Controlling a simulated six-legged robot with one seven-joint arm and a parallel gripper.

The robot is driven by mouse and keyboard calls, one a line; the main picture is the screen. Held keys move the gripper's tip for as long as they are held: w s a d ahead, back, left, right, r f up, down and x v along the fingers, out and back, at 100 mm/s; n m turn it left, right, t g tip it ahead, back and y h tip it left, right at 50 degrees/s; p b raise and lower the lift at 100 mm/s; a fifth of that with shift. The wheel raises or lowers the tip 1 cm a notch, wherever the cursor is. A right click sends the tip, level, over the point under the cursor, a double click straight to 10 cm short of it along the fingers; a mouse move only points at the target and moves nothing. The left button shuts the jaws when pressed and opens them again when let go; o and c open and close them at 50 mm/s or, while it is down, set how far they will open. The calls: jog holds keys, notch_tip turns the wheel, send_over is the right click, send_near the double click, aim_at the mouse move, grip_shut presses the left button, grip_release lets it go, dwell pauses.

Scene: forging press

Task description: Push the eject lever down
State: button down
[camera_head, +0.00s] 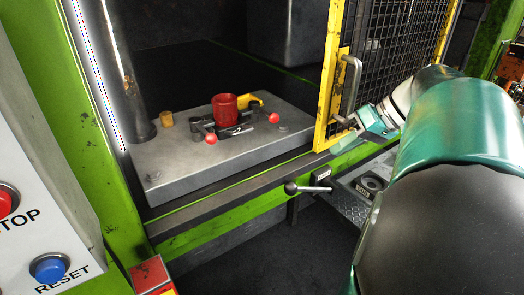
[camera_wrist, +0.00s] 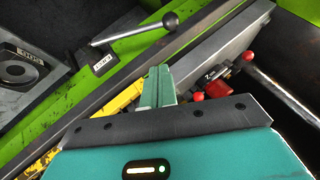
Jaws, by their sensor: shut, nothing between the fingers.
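The eject lever (camera_head: 308,189) is a metal rod with a dark ball knob, on the front edge of the green press frame. It sticks out roughly level to the left from its small labelled mount (camera_head: 320,176). In the wrist view the lever (camera_wrist: 137,31) runs from its mount at the upper left to the ball knob at top centre. My gripper (camera_head: 345,143) is above and to the right of the lever, beside the yellow guard's lower edge. Its green fingers (camera_wrist: 158,84) are shut and empty, clear of the lever.
A red cylinder (camera_head: 225,108) stands on the grey die plate (camera_head: 175,178) among clamps with red knobs (camera_head: 273,118). A yellow mesh guard (camera_head: 339,75) rises close to my gripper. A panel with a blue RESET button (camera_head: 48,268) is at the left. Space before the lever looks clear.

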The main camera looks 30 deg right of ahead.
jog(key=shift+s+d+r+t, duration=0.2)
jog(key=shift+s+d, duration=0.1)
jog(key=shift+d, duration=0.3)
jog(key=shift+s+d+r+t, duration=0.15)
jog(key=shift+s+d+t, duration=0.1)
jog(key=shift+d, duration=0.3)
jog(key=x, duration=1)
jog(key=shift+a+f, duration=0.2)
jog(key=shift+a, duration=0.05)
jog(key=f, duration=0.1)
jog(key=a+f, duration=0.1)
jog(key=s+f, duration=0.1)
jog(key=shift+a, duration=0.35)
